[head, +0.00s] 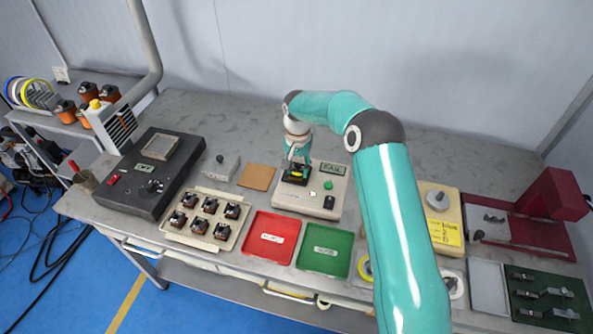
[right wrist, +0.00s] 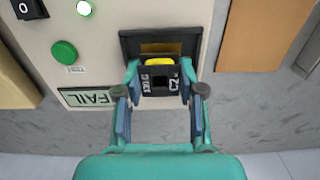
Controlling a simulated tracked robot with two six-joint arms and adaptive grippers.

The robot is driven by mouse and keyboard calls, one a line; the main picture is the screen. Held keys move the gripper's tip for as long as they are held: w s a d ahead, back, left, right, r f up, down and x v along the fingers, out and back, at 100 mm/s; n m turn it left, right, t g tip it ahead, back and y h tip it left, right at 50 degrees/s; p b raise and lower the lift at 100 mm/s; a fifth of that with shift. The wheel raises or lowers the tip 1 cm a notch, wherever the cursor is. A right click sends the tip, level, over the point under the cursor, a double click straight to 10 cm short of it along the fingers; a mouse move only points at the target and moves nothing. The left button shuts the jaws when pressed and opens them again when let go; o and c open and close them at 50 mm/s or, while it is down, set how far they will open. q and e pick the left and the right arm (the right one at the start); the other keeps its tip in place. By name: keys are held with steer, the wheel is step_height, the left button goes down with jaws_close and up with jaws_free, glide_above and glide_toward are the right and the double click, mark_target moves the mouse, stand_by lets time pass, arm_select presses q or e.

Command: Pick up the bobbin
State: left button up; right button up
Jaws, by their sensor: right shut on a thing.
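The bobbin (head: 296,172) is a small black block with a yellow top. It sits at the dark socket of the beige tester (head: 322,190), whose display reads FAIL (head: 333,169). My right gripper (head: 297,164) is over the socket. In the right wrist view the two fingers (right wrist: 160,68) are shut on opposite sides of the bobbin (right wrist: 159,78). I cannot tell whether the bobbin is lifted or still seated in the socket. My left gripper is out of view.
A red tray (head: 271,237) and a green tray (head: 325,252) lie in front of the tester. A beige rack (head: 187,235) with several coil parts is on the left, beside a black machine (head: 130,195). A brown pad (head: 257,177) lies left of the tester. A yellow device (head: 440,195) stands on the right.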

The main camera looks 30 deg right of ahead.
steer(key=shift+c, duration=0.6)
steer(key=shift+r, duration=0.6)
step_height(320, 180, up, 19)
steer(key=shift+f, duration=0.1)
steer(key=shift+a, duration=0.1)
